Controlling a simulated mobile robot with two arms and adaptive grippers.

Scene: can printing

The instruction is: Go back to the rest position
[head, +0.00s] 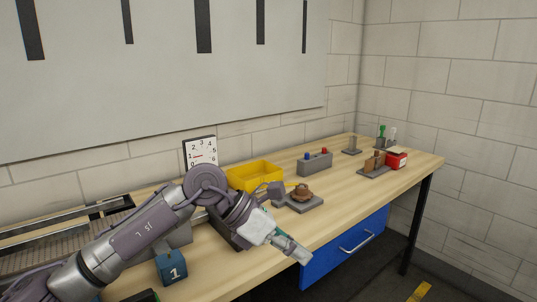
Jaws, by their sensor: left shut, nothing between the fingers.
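My left arm comes in from the lower left and reaches over the wooden workbench (408,183). My left gripper (304,258) is at the front edge of the bench, pointing down and to the right. Its fingers are shut with nothing seen between them. My right gripper is not in the head view.
On the bench are a yellow bin (256,174), a brown object on a grey plate (302,206), a grey block with blue and red buttons (315,164), a red box (397,158) and a blue block marked 1 (171,267). A blue drawer (343,249) hangs below.

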